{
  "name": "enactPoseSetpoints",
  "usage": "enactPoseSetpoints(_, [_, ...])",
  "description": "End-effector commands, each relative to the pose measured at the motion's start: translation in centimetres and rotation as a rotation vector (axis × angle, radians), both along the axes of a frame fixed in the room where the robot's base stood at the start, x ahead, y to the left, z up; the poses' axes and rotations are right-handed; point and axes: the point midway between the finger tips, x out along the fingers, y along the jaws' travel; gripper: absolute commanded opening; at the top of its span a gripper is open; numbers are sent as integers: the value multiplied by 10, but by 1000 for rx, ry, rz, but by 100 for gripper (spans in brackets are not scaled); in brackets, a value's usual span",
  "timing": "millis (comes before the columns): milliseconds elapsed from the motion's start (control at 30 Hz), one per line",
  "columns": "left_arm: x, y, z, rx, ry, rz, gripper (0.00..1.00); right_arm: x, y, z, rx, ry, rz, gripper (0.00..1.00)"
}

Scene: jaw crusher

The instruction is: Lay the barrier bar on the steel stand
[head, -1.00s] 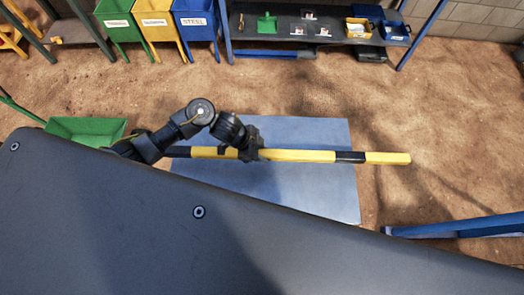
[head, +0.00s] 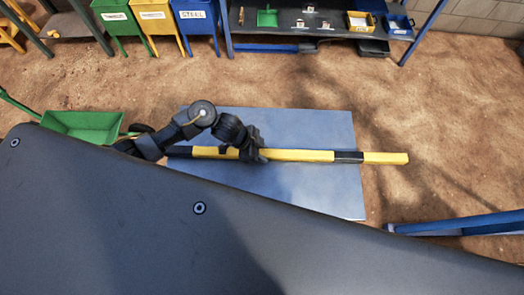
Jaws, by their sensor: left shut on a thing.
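The barrier bar (head: 300,155) is a long yellow bar with black bands, level across the middle of the head view. My left gripper (head: 252,152) is shut on it left of its middle. The bar's left end is hidden behind my arm and body; its right end reaches past the blue-grey flat panel (head: 310,188). The bar appears above this panel; I cannot tell the gap. A blue frame (head: 465,224) shows at the right edge, partly cut off. I cannot tell which of these is the steel stand. My right gripper is not in view.
A green wheelbarrow (head: 82,124) stands at the left, near my arm. Green, yellow and blue bins (head: 193,17) and a dark shelf (head: 290,22) with small trays line the back. Open sandy ground (head: 440,120) lies at the right.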

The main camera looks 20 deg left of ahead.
Motion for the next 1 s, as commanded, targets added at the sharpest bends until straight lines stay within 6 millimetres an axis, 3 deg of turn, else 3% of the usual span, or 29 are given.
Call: enactPoseSetpoints(1000, [0,-1,-6,-1,1,-1,0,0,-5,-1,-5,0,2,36])
